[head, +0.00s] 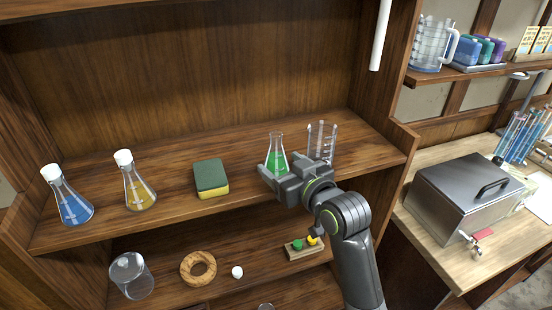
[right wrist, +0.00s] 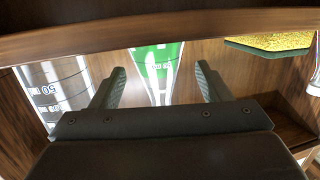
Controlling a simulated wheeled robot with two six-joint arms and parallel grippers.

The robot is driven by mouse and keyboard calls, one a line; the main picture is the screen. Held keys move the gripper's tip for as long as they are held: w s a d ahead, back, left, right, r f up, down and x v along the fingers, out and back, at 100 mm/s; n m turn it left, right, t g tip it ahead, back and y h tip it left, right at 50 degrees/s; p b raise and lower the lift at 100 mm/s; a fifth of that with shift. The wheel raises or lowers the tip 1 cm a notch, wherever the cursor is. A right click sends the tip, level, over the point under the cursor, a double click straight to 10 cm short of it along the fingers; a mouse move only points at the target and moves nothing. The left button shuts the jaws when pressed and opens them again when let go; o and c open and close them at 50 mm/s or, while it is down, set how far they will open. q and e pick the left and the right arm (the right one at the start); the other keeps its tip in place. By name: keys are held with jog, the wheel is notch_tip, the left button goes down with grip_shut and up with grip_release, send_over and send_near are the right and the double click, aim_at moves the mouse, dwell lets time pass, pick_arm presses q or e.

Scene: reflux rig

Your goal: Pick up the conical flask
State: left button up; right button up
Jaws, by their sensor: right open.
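A conical flask with green liquid (head: 277,158) stands upright on the middle shelf, with no stopper to be seen. It also shows in the right wrist view (right wrist: 157,62), between my two fingers. My right gripper (head: 290,172) is open at the shelf's front, its fingers pointing at the flask. I cannot tell whether a finger touches the glass. The flask's lower part is partly hidden by the gripper in the head view. Two more conical flasks with white stoppers, one blue (head: 74,205) and one yellow (head: 138,192), stand at the left. My left gripper is not in view.
A clear graduated vessel (head: 322,142) stands close to the right of the green flask. A green-yellow sponge (head: 211,178) lies to its left, with bare shelf between. The lower shelf holds a jar (head: 131,276) and a cork ring (head: 198,268).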

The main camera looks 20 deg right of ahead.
aim_at(281, 161)
jog(key=shift+w+r+p, duration=0.15)
jog(key=shift+w+p, duration=0.2)
jog(key=shift+w, duration=0.2)
jog(key=x, duration=0.1)
jog(key=p+x, duration=0.1)
jog(key=x, duration=0.1)
jog(key=shift+r+p, duration=0.2)
jog(key=shift+p, duration=0.1)
jog(key=shift+w+a+f, duration=0.1)
jog(key=shift+w+f, duration=0.1)
jog(key=shift+w, duration=0.5)
jog(key=c, duration=0.9)
jog(key=shift+c, duration=0.4)
jog(key=shift+r, duration=0.15)
